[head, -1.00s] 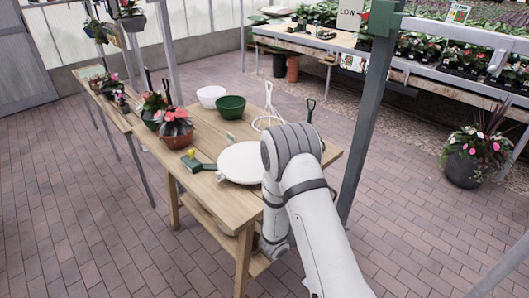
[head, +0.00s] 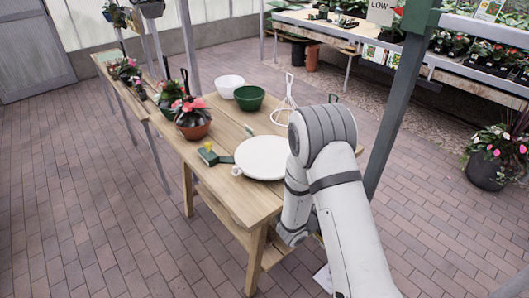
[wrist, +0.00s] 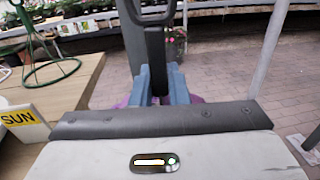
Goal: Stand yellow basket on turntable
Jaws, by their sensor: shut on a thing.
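The turntable, a white round disc (head: 263,157), lies bare on the wooden table in the head view, partly behind my arm. In the wrist view my gripper (wrist: 160,92) has its blue fingers closed around a dark upright handle (wrist: 156,45). The handle has a dark curved bar at its top. Purple edges show beside the fingertips, partly hidden. I cannot make out a yellow basket in either view, and what hangs below the handle is hidden. My arm hides the gripper in the head view.
A green block tool (head: 212,155) lies left of the disc. White (head: 229,86) and green (head: 249,98) bowls, a potted plant (head: 191,118) and a white wire stand (head: 286,100) are behind. A grey post (head: 398,110) rises right of the table (head: 262,205).

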